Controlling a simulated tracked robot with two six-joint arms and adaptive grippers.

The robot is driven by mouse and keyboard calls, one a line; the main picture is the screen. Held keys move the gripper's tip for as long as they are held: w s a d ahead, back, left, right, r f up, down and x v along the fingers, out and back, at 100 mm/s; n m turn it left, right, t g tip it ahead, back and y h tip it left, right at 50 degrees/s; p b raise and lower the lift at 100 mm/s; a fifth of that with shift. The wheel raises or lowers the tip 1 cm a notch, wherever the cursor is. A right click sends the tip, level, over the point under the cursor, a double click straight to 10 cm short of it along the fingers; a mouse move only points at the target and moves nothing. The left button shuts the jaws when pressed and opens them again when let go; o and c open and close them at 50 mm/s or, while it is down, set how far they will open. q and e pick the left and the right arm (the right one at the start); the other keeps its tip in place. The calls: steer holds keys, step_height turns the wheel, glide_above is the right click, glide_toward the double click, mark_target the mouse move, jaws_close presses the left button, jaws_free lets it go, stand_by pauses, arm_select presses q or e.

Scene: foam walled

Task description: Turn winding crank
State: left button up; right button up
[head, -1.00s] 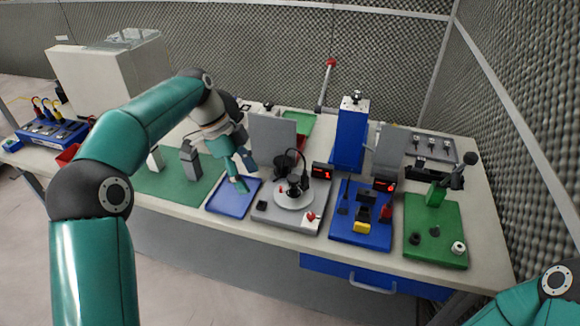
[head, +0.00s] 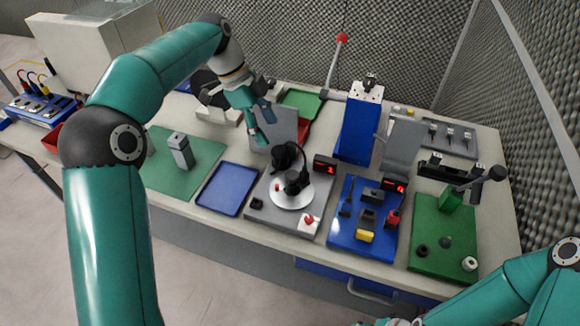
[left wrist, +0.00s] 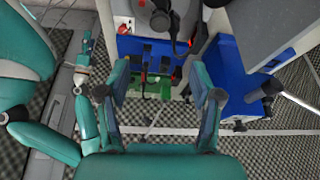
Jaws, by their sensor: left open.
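A crank-like lever with a black knob (head: 497,173) sticks out from a green block (head: 451,198) on the green board (head: 427,241) at the right. A grey station (head: 262,217) carries a white disc (head: 291,199) with black parts on it. I cannot tell for sure which part is the winding crank. My left gripper (head: 260,124) is open and empty, above the grey station near its upright panel. In the left wrist view its fingers (left wrist: 160,72) are spread apart with nothing held. My right arm is at the lower right; its gripper's opening cannot be made out.
A blue tower (head: 361,125) stands behind the blue board (head: 352,238). A red-knobbed lever (head: 341,40) rises at the back. The blue tray (head: 227,188) is empty. A grey block (head: 181,151) stands on the green mat (head: 160,180). Foam walls close off the back and right.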

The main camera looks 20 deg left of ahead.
mark_target(291, 174)
arm_select(q)
steer(key=p+x, duration=0.2)
steer(key=x, duration=1.3)
steer(key=shift+f, duration=0.2)
steer(key=c, duration=1.1)
steer(key=shift+w, duration=0.1)
